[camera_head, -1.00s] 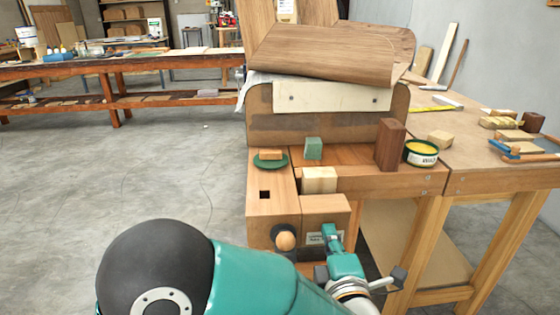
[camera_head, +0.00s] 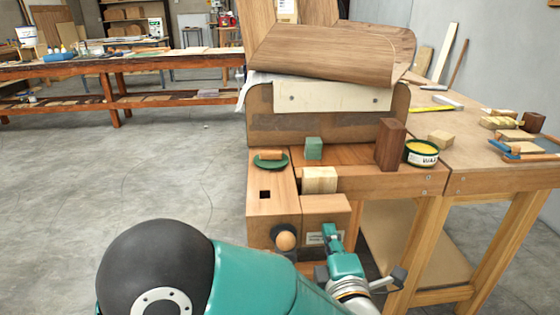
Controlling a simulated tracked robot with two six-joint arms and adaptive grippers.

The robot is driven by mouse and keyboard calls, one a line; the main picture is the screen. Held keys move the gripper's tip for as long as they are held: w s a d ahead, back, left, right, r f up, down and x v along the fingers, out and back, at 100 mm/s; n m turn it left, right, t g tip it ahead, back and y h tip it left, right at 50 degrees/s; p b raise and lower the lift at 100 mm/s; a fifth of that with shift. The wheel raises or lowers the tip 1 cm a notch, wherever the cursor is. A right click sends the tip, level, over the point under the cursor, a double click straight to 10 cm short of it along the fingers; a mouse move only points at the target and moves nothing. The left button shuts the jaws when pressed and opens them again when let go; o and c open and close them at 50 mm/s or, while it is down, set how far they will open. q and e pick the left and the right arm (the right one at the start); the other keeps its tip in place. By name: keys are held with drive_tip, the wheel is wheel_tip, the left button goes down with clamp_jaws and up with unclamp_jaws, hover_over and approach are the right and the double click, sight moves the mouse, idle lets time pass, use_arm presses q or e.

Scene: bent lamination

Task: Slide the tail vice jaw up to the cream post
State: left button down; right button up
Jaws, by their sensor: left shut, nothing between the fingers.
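The tail vice jaw (camera_head: 325,206) is a light brown wooden block at the near end of the bench, with a small label plate on its front. The cream post (camera_head: 319,181) stands upright just behind it. The post's foot is hidden by the jaw's back edge, so I cannot tell whether they touch. My left gripper (camera_head: 328,232) is teal, shut and empty. Its tips are at the jaw's front face by the label; contact is unclear. My right gripper is not in view.
A round wooden knob (camera_head: 286,240) sticks out left of my gripper. A green block (camera_head: 313,148), a dark wood block (camera_head: 390,144), a wax tin (camera_head: 421,152) and a green dish (camera_head: 271,165) stand on the bench. A bent veneer (camera_head: 335,52) lies over a form behind.

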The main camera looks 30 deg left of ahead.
use_arm(q)
drive_tip(key=shift+w+a+r, duration=0.1)
drive_tip(key=shift+a, duration=0.05)
drive_tip(key=shift+x, duration=1.1)
drive_tip(key=shift+a+r, duration=0.1)
drive_tip(key=shift+r, duration=0.05)
drive_tip(key=shift+b, duration=0.3)
drive_tip(key=b+v, duration=0.1)
drive_tip(key=v, duration=0.5)
drive_tip(key=shift+w+f+b, duration=0.15)
drive_tip(key=shift+f+b, duration=0.1)
drive_tip(key=shift+b, duration=0.1)
